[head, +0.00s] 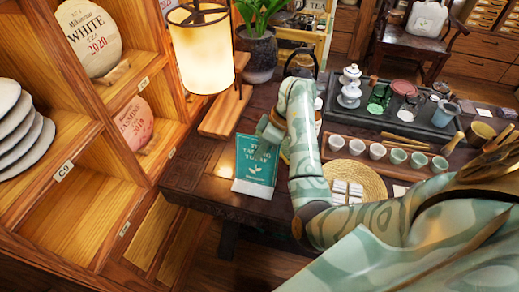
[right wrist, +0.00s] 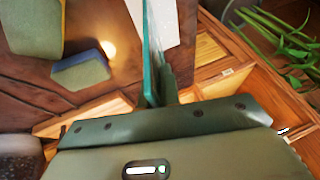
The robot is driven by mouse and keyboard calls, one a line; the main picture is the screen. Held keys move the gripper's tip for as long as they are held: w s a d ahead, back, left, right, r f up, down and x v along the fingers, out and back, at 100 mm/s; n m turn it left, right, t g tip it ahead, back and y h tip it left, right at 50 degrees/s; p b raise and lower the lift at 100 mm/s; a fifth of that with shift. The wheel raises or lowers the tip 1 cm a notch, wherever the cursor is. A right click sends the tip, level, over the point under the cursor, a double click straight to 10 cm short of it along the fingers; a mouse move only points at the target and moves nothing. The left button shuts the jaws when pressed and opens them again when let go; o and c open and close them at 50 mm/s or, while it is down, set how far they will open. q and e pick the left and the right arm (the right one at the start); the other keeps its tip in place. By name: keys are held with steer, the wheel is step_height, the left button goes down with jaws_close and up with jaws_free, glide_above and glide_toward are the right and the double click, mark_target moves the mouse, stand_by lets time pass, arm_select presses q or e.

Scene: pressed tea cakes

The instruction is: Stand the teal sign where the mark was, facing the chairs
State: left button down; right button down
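The teal sign (head: 256,160) with pale lettering and a leaf stands on its white base (head: 252,189) near the front left corner of the dark table, its printed face towards my head camera. My right gripper (head: 270,131) is at the sign's top edge; the arm hides part of it. In the right wrist view the sign shows edge-on as a thin teal sheet (right wrist: 149,60) between the fingers, which look closed on it. A dark wooden chair (head: 405,46) with a pale bag stands at the top right. I see no clear mark. My left gripper is out of view.
A lit lamp (head: 201,55) on a wooden stand and a plant pot (head: 260,55) are behind the sign. Shelves (head: 100,215) border the table's left. A round woven mat (head: 372,184), a cup tray (head: 400,172) and a dark tea tray (head: 400,121) lie right of my arm.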

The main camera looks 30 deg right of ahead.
steer(key=shift+w+f, duration=0.1)
steer(key=shift+f, duration=0.2)
steer(key=c, duration=1.7)
jaws_free()
steer(key=shift+o, duration=0.4)
steer(key=shift+r, duration=0.1)
steer(key=p+v, duration=0.8)
steer(key=v, duration=0.4)
steer(key=shift+r, duration=0.25)
steer(key=shift+d+f, duration=0.1)
steer(key=shift+d, duration=0.05)
